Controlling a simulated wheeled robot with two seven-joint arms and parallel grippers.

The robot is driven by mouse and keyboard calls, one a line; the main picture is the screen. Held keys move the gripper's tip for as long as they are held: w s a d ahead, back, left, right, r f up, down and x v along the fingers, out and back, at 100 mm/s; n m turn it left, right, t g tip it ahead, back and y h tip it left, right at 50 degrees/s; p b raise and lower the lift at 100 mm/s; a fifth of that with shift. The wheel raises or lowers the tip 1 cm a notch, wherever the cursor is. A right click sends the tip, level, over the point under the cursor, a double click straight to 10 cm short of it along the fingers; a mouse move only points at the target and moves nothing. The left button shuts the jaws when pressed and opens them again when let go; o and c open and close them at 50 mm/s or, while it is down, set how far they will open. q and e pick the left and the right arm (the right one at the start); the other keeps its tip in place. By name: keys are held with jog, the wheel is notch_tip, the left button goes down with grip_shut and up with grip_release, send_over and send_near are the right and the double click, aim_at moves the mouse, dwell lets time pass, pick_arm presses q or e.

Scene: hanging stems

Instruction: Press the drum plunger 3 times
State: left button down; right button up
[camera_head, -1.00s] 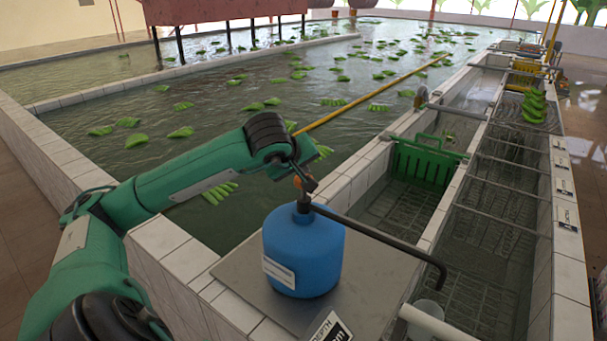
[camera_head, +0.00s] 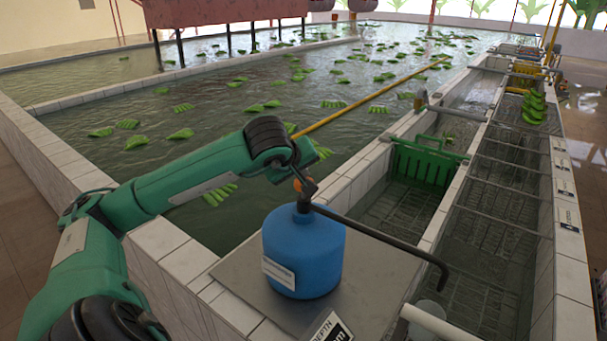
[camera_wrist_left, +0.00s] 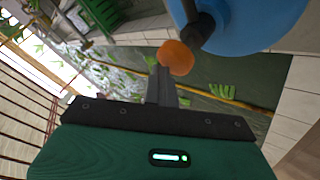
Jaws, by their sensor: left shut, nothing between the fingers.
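The blue drum (camera_head: 303,252) stands upright on a grey plate (camera_head: 237,268) at the pool's corner, with a pale label on its side. Its plunger has an orange knob (camera_head: 309,187) on a dark neck, and a long dark spout (camera_head: 385,238) runs to the right. My left gripper (camera_head: 300,178) is shut and empty, its tips at the knob. In the left wrist view, the shut fingers (camera_wrist_left: 160,80) sit beside the orange knob (camera_wrist_left: 176,57); I cannot tell for sure whether they touch. The drum (camera_wrist_left: 255,22) shows at the upper right there. My right gripper is not in view.
A large pool (camera_head: 340,135) with floating green banana clusters lies behind the drum. Water channels with a green gate (camera_head: 425,163) lie to the right. A yellow pole (camera_head: 370,98) crosses the pool. A depth sign (camera_head: 331,331) stands at the plate's front edge.

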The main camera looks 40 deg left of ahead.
pick_arm(q)
jog(key=shift+f+b, duration=0.4)
jog(key=shift+f, duration=0.15)
jog(key=shift+r, duration=0.15)
jog(key=shift+r+p, duration=1.05)
jog(key=shift+r, duration=0.3)
jog(key=shift+a+r+p, duration=0.1)
jog(key=shift+r+p, duration=0.35)
jog(key=shift+r, duration=0.2)
notch_tip(320, 180, up, 5)
jog(key=p, duration=0.3)
jog(key=shift+f, duration=0.15)
